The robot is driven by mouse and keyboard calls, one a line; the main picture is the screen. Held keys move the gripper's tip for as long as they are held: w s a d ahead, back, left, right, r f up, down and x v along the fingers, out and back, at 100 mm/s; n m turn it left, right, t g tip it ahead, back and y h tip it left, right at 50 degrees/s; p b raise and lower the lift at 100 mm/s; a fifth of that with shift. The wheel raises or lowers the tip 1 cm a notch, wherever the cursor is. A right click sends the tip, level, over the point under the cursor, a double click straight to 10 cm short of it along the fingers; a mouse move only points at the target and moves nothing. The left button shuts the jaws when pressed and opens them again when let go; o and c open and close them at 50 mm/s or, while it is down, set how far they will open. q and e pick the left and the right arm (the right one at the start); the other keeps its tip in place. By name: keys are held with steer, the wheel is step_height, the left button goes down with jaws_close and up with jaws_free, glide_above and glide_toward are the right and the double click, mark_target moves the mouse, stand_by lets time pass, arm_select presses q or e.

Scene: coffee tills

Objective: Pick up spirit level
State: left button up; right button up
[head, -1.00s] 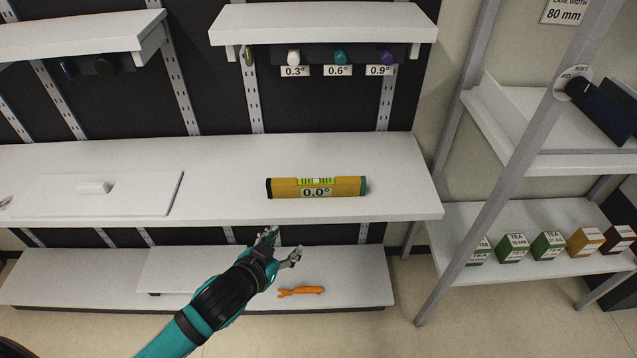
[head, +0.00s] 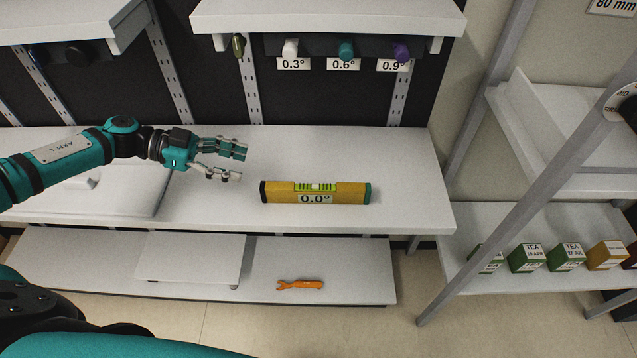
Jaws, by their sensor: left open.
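The spirit level (head: 285,193) is a yellow bar with a dark left end, a teal right end, a green vial and a "0.0°" label. It lies on the white middle shelf (head: 405,190), lengthwise from left to right. My left gripper (head: 241,164) is open and empty above the shelf, to the left of the level and a little farther back, its fingers pointing right. It is apart from the level. My right gripper is not in view.
A white panel with a small block (head: 140,205) lies at the shelf's left. An upper shelf (head: 330,16) with knobs overhangs the back. An orange wrench-like tool (head: 300,284) lies on the lower shelf. A grey rack post (head: 520,170) and tea boxes (head: 566,257) stand at right.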

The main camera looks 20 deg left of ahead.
arm_select(q)
steer(key=p, duration=0.1)
glide_toward(313, 186)
steer(key=x, duration=0.3)
steer(key=shift+w+d+r, duration=0.15)
steer(key=shift+w+r, duration=0.1)
steer(key=shift+x, duration=0.85)
steer(key=x, duration=0.2)
steer(key=p+x, duration=0.1)
steer(key=x, duration=0.1)
steer(key=shift+s+d+f, duration=0.1)
steer(key=shift+d+f, duration=0.15)
steer(key=shift+f, duration=0.15)
steer(key=shift+c, duration=0.9)
jaws_close()
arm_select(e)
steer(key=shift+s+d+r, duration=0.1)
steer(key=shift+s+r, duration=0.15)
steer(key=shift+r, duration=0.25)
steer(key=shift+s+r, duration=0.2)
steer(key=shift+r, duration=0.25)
